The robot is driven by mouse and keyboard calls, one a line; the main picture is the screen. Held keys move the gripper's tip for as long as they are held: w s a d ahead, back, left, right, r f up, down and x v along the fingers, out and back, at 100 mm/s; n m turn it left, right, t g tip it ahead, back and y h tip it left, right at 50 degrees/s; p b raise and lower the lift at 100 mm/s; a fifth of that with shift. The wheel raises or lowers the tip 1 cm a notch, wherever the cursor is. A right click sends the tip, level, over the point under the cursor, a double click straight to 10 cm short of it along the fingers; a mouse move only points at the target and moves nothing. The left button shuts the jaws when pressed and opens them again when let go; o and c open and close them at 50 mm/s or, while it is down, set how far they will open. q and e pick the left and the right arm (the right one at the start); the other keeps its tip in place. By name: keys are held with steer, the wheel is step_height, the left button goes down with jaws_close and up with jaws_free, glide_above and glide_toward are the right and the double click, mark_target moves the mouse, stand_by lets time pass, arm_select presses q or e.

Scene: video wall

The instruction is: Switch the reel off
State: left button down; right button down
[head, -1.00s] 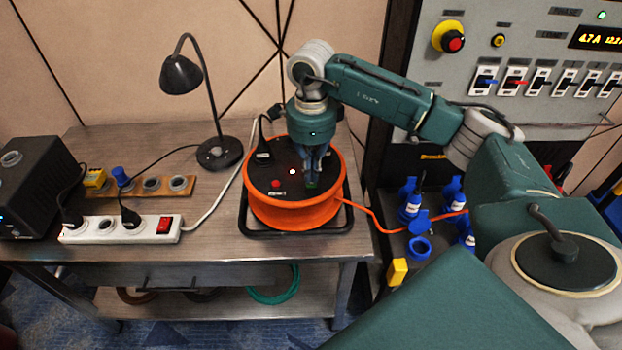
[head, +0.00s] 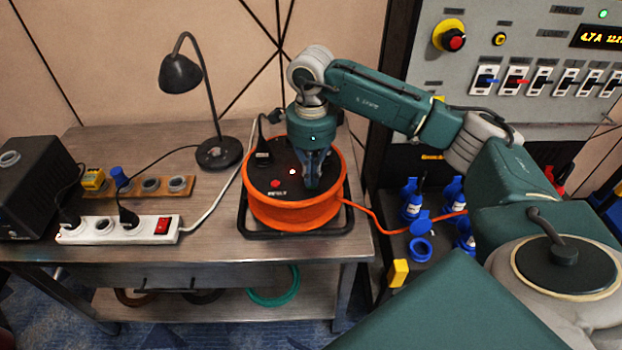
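The orange cable reel (head: 292,212) lies flat on the bench in its black frame, with a black top face. A black plug (head: 263,152) sits in its top at the back left. A red button (head: 275,183) and a small white spot (head: 292,171) show on the top. My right gripper (head: 312,184) points down over the right part of the top face, its fingers together and empty. The fingertips are at or very near the surface and hide what lies under them. I see no green spot there now. My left gripper is out of view.
A white power strip (head: 90,232) with a red switch (head: 162,226), a desk lamp (head: 218,153) and a black box (head: 35,190) stand to the left. Blue connectors (head: 411,205) and a switch panel (head: 540,50) are at the right. An orange cable (head: 375,216) runs right from the reel.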

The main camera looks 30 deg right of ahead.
steer(key=shift+f, duration=0.2)
steer(key=shift+r, duration=0.15)
steer(key=shift+r+p, duration=0.5)
steer(key=shift+r, duration=0.15)
steer(key=shift+r+p, duration=1.7)
steer(key=shift+r, duration=1.1)
steer(key=shift+f, duration=0.15)
